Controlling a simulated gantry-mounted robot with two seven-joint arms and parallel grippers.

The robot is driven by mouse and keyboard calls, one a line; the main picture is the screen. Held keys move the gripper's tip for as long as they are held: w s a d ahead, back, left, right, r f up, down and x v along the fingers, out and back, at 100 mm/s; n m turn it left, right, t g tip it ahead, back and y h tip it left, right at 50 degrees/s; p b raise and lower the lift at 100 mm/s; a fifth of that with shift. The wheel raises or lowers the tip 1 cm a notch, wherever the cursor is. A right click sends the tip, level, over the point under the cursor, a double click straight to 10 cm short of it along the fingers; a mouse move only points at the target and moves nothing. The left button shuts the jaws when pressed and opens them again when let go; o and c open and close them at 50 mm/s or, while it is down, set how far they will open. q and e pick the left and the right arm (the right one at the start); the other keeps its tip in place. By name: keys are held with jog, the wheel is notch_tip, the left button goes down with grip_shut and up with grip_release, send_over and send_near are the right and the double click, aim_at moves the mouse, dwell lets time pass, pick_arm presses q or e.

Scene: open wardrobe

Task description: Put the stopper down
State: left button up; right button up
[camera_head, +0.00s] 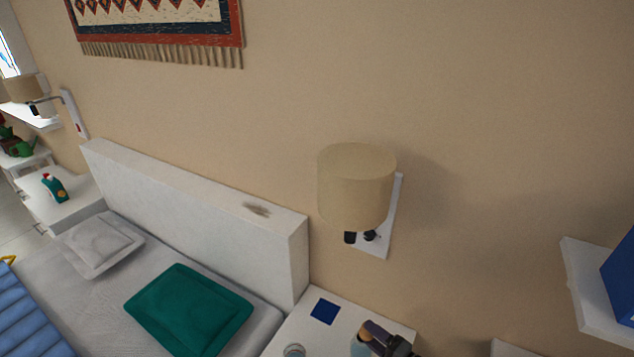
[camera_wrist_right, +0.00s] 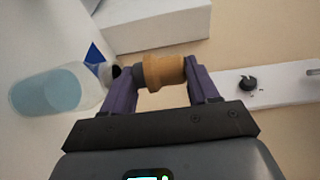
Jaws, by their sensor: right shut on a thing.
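My right gripper (camera_head: 383,338) is over the bedside table at the bottom of the head view. In the right wrist view my right gripper (camera_wrist_right: 160,82) has its purple fingers shut on the stopper (camera_wrist_right: 164,71), which is tan with a dark end. The stopper's dark end points left, close to the mouth of a clear bottle (camera_wrist_right: 47,92) with pale blue liquid. I cannot tell whether they touch. The bottle also shows partly in the head view (camera_head: 358,348), beside the gripper. My left gripper is out of view.
The white bedside table (camera_head: 290,330) carries a dark blue square (camera_head: 324,311) and a small round object (camera_head: 293,350). A wall lamp (camera_head: 356,188) hangs above it. The bed's headboard (camera_head: 190,200) stands to the left, and a white shelf (camera_head: 590,290) to the right.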

aim_at(365, 335)
jog(key=shift+s+a, duration=0.1)
jog(key=shift+a, duration=0.4)
jog(key=r+m+h, duration=0.1)
jog(key=s+a+r+m+t+h, duration=0.1)
jog(key=a+r+m+t+h, duration=0.1)
jog(key=r+h, duration=0.1)
jog(key=shift+s, duration=0.2)
jog(key=s+d+r+m+t+h, duration=0.1)
jog(key=s+d+r+m+h, duration=0.2)
jog(key=r, duration=0.5)
jog(key=s+m+h, duration=0.1)
jog(key=s+h, duration=0.1)
jog(key=h, duration=0.1)
jog(key=shift+s+d+r+m+t+h, duration=0.25)
jog(key=shift+s+m+t+h, duration=0.05)
jog(key=shift+s+m+t, duration=0.1)
jog(key=s+r+p, duration=0.3)
jog(key=r+p, duration=0.6)
jog(key=p, duration=0.1)
jog(key=s+r+p, duration=0.2)
jog(key=r+p, duration=0.8)
jog(key=p, duration=0.1)
jog(key=s+r+p, duration=0.3)
jog(key=r+p, duration=0.7)
jog(key=shift+s+d+p, duration=0.25)
jog(key=shift+s+p, duration=0.1)
jog(key=shift+s+r, duration=0.15)
jog(key=shift+r, duration=0.05)
jog(key=shift+g, duration=0.4)
